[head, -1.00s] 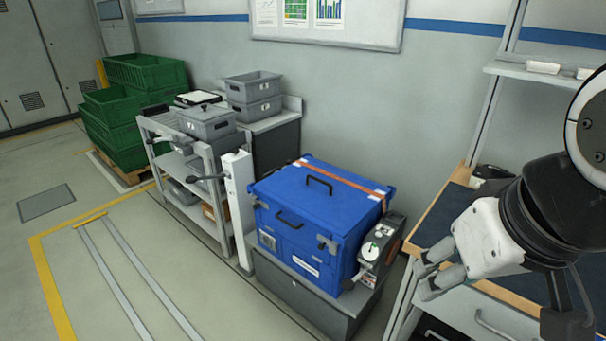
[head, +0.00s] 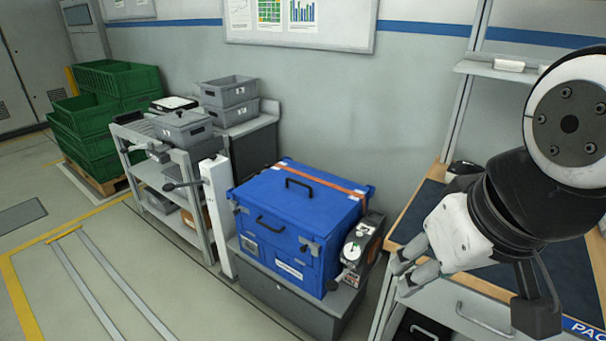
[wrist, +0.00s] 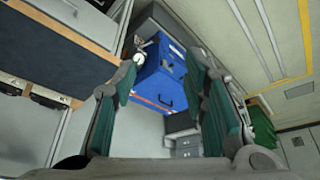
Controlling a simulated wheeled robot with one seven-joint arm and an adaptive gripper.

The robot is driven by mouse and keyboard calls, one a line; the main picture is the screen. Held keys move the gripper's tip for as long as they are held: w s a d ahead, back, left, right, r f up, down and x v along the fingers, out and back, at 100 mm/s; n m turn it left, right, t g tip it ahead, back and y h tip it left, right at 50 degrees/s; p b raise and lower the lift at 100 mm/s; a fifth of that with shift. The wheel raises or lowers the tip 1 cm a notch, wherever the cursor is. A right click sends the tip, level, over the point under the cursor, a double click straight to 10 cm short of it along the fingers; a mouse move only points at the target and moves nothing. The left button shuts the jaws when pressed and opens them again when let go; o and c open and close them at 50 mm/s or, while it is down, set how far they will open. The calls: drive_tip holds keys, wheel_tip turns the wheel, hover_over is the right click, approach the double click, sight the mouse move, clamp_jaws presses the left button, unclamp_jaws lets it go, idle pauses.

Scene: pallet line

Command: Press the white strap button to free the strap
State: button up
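A blue lidded case (head: 275,230) stands on a low grey base, with an orange strap (head: 325,182) across its lid. A dark strap unit (head: 366,243) stands against the case's right side. The white round button (head: 352,251) is on its front face; the button also shows in the wrist view (wrist: 139,59), partly beside my left finger. My gripper (head: 404,276) is to the right of the strap unit in the head view, apart from it. In the wrist view my gripper (wrist: 162,68) has its fingers wide apart, with nothing between them but the distant case (wrist: 160,75).
A workbench (head: 428,222) with a dark mat and drawers is under my arm at the right. A white post (head: 217,215) with a dark lever and a grey shelf rack (head: 160,165) stand left of the case. Green crates (head: 85,150) are farther left. The front floor is clear.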

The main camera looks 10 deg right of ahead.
clamp_jaws()
idle(1.4)
